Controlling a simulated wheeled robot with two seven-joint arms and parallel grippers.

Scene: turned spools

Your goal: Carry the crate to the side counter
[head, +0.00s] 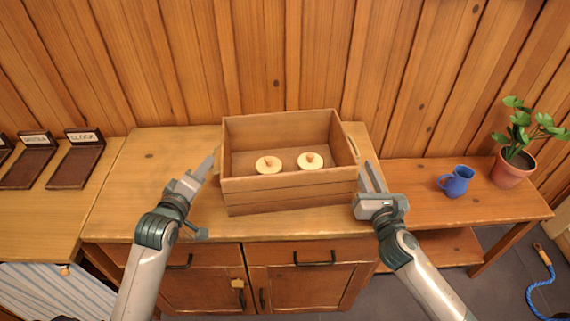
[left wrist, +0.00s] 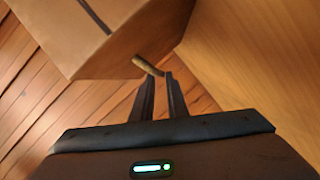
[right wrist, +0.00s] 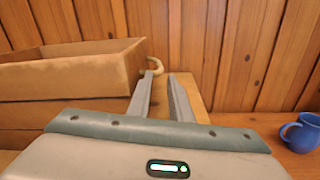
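The wooden crate (head: 290,190) stands upright on the cabinet top (head: 120,195). Two pale round spools (head: 269,165) (head: 310,160) with reddish centres are inside it. A curved rope-like handle is on each end: the left one (left wrist: 145,65) shows in the left wrist view, the right one (right wrist: 156,64) in the right wrist view. My left gripper (head: 211,163) is open at the crate's left end, its fingertips close to that handle. My right gripper (head: 366,168) is open at the right end, its fingertips just short of that handle. Neither visibly grips it.
A lower wooden counter (head: 420,180) at the right bears a blue mug (head: 456,181) and a potted plant (head: 513,168); its left part is clear. Another counter (head: 60,220) at the left bears several dark labelled trays (head: 75,163).

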